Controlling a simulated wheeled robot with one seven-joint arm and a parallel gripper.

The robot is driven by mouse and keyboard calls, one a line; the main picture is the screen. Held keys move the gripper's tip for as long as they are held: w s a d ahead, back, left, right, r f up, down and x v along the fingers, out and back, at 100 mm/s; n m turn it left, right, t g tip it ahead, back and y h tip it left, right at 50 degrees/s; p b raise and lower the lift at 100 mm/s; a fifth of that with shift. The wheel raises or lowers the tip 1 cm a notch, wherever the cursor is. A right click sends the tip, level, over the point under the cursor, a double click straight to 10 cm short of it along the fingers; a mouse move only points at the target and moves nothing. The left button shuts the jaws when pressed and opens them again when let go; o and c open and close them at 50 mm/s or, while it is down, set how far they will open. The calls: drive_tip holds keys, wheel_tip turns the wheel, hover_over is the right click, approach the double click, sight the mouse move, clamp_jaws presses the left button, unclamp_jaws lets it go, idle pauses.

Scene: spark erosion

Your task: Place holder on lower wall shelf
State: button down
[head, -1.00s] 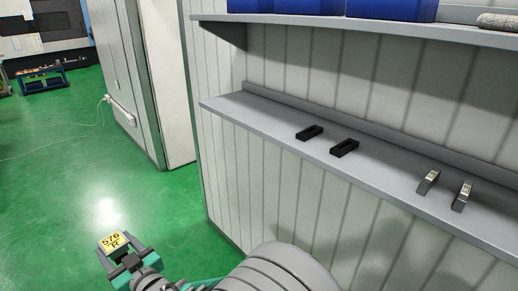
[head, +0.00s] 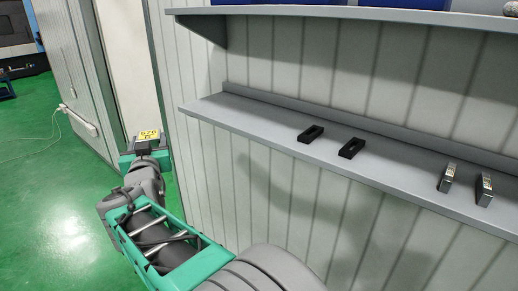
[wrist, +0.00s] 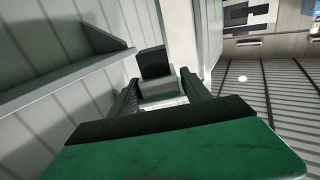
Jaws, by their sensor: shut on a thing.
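The holder (head: 149,134) is a small block with a yellow label on top bearing black characters. My gripper (head: 143,147) is shut on it, left of the near end of the lower wall shelf (head: 235,117) and apart from it. In the wrist view the holder (wrist: 157,84) shows as a grey and dark block between the two fingers. The lower shelf is a long grey ledge with a raised back strip. It also shows at the left of the wrist view (wrist: 60,82).
Two black slotted blocks (head: 311,133) (head: 351,148) lie mid-shelf. Two upright metal pieces (head: 447,177) (head: 484,189) stand farther right. The shelf's left end is bare. An upper shelf (head: 330,13) with blue bins hangs above. Green floor lies to the left.

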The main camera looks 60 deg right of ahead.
drive_tip(key=s+d+r+m+g+h, duration=0.4)
drive_tip(key=s+d+r, duration=0.3)
drive_tip(key=d, duration=0.2)
drive_tip(key=s+d+r+m+g+h+b, duration=0.1)
drive_tip(key=s+d+r+m+g, duration=0.2)
drive_tip(key=s, duration=0.5)
drive_tip(key=s+d+r+m+g, duration=0.2)
drive_tip(key=s+r+g, duration=0.25)
drive_tip(key=s, duration=0.35)
drive_tip(key=s+d+r+m+g+h+b, duration=0.1)
drive_tip(key=s+d+r+m+g, duration=0.15)
drive_tip(key=s+g, duration=0.4)
drive_tip(key=w+d+f+p, duration=0.1)
drive_tip(key=d+f, duration=0.2)
drive_tip(key=d, duration=0.1)
drive_tip(key=w+d+f+t+p, duration=0.1)
drive_tip(key=w+d+f+p, duration=0.1)
drive_tip(key=d+f, duration=0.1)
drive_tip(key=w+d+f+t+p, duration=0.1)
drive_tip(key=d+f+p, duration=0.1)
drive_tip(key=d, duration=0.3)
drive_tip(key=shift+w+f, duration=0.3)
drive_tip(key=shift+f, duration=0.15)
drive_tip(key=f, duration=0.3)
drive_tip(key=shift+w+d+f+p, duration=0.15)
drive_tip(key=shift+d+f+p, duration=0.15)
drive_tip(key=shift+f+p, duration=0.1)
